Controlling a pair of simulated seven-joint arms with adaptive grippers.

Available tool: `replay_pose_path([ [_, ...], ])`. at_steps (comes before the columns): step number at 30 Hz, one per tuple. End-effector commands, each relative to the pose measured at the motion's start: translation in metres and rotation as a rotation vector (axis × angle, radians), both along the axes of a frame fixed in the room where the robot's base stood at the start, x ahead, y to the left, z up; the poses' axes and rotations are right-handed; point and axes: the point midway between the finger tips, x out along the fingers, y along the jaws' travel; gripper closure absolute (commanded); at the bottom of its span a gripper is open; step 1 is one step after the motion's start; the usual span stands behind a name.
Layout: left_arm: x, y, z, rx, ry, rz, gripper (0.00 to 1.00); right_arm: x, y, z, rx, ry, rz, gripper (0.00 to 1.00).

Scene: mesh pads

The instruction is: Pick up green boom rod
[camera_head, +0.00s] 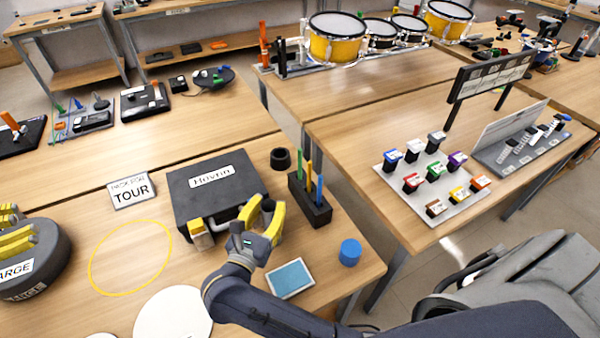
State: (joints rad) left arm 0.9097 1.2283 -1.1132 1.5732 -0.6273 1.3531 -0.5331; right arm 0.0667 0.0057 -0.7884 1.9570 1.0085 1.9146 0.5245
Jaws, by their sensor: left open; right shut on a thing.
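The green boom rod (300,164) stands upright in a black block holder (310,208), beside an orange-yellow rod (308,178) and a blue rod (319,190). My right gripper (262,212) is left of the holder, at the front right of a black case (212,183). It looks shut on the case's grey handle (222,217); its fingers partly hide the contact. My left gripper (14,233) is cut off by the left edge, open, over a round black case (42,262).
A black cup (280,158) stands behind the holder. A blue cylinder (350,252) and a blue pad (290,279) lie in front. A yellow ring (130,222) marks bare table by a TOUR sign (131,191). A gap separates this table from the right one.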

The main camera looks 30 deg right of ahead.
Motion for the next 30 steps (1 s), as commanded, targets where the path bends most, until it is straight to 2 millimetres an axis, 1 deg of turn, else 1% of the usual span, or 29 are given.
replay_pose_path([
  [1,0.010,-0.023,0.001,0.010,-0.067,-0.029,0.62,0.000,0.000,0.000,0.000,0.000,0.000,0.94],
  [2,0.014,-0.035,-0.001,0.022,-0.100,-0.042,0.62,0.000,0.000,0.000,0.000,0.000,0.000,0.94],
  [3,0.020,-0.049,-0.007,0.038,-0.142,-0.060,0.62,0.000,0.000,0.000,0.000,0.000,0.000,0.94],
  [5,0.028,-0.071,-0.019,0.065,-0.199,-0.084,0.62,0.000,0.000,0.000,0.000,0.000,0.000,0.94],
  [9,0.043,-0.122,-0.047,0.126,-0.331,-0.144,0.62,0.000,0.000,0.000,0.000,0.000,0.000,0.94],
  [11,0.050,-0.144,-0.058,0.151,-0.393,-0.169,0.62,0.000,0.000,0.000,0.000,0.000,0.000,0.94],
  [12,0.053,-0.160,-0.065,0.166,-0.433,-0.186,0.62,0.000,0.000,0.000,0.000,0.000,0.000,0.94],
  [14,0.059,-0.183,-0.074,0.187,-0.497,-0.212,0.62,0.000,0.000,0.000,0.000,0.000,0.000,0.94],
  [15,0.062,-0.199,-0.079,0.201,-0.541,-0.228,0.62,0.000,0.000,0.000,0.000,0.000,0.000,0.94],
  [17,0.066,-0.223,-0.087,0.218,-0.606,-0.252,0.62,0.000,0.000,0.000,0.000,0.000,0.000,0.94],
  [18,0.069,-0.239,-0.092,0.230,-0.653,-0.267,0.62,0.000,0.000,0.000,0.000,0.000,0.000,0.94],
  [20,0.073,-0.264,-0.097,0.245,-0.720,-0.290,0.62,0.000,0.000,0.000,0.000,0.000,0.000,0.94],
  [21,0.075,-0.281,-0.101,0.255,-0.767,-0.305,0.62,0.000,0.000,0.000,0.000,0.000,0.000,0.94],
  [23,0.077,-0.306,-0.105,0.268,-0.840,-0.326,0.62,0.000,0.000,0.000,0.000,0.000,0.000,0.94],
  [24,0.079,-0.323,-0.107,0.276,-0.888,-0.339,0.62,0.000,0.000,0.000,0.000,0.000,0.000,0.94],
  [26,0.081,-0.348,-0.109,0.286,-0.961,-0.357,0.62,0.000,0.000,0.000,0.000,0.000,0.000,0.94],
  [27,0.082,-0.365,-0.110,0.292,-1.009,-0.369,0.62,0.000,0.000,0.000,0.000,0.000,0.000,0.94],
  [29,0.082,-0.390,-0.110,0.300,-1.082,-0.386,0.62,0.000,0.000,0.000,0.000,0.000,0.000,0.94],
  [30,0.082,-0.406,-0.110,0.304,-1.128,-0.396,0.62,0.000,0.000,0.000,0.000,0.000,0.000,0.94],
])
